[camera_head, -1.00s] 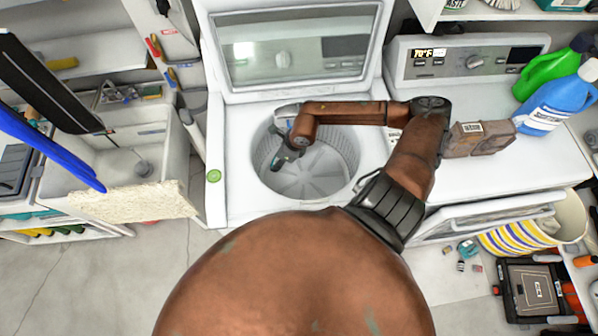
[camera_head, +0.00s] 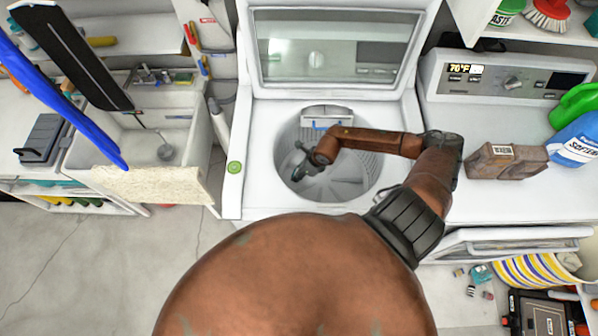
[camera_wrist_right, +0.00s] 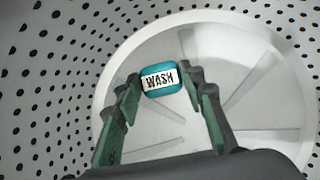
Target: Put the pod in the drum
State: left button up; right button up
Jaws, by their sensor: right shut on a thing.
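The pod (camera_wrist_right: 160,78) is a small teal block with a white label reading "WASH". It sits between the fingertips of my right gripper (camera_wrist_right: 160,75), which is shut on it. In the head view my right gripper (camera_head: 299,173) is inside the washer's open drum (camera_head: 345,188), toward its left side, and the pod cannot be made out there. The wrist view shows the perforated drum wall (camera_wrist_right: 45,60) around the gripper and the pale finned bottom beyond the pod. My left gripper is not in view.
The washer lid (camera_head: 335,50) stands open behind the drum. A brown block (camera_head: 500,163) and a blue softener bottle (camera_head: 578,140) stand on the machine at right. A sink (camera_head: 150,150) is at left. My brown arm crosses the drum's right rim.

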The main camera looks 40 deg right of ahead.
jog(key=shift+f+b, duration=0.4)
jog(key=shift+f, duration=0.15)
jog(key=o, duration=0.9)
jog(key=shift+o, duration=0.2)
jog(key=shift+r, duration=0.35)
jog(key=p+v, duration=0.1)
jog(key=v, duration=1.1)
jog(key=shift+r, duration=0.25)
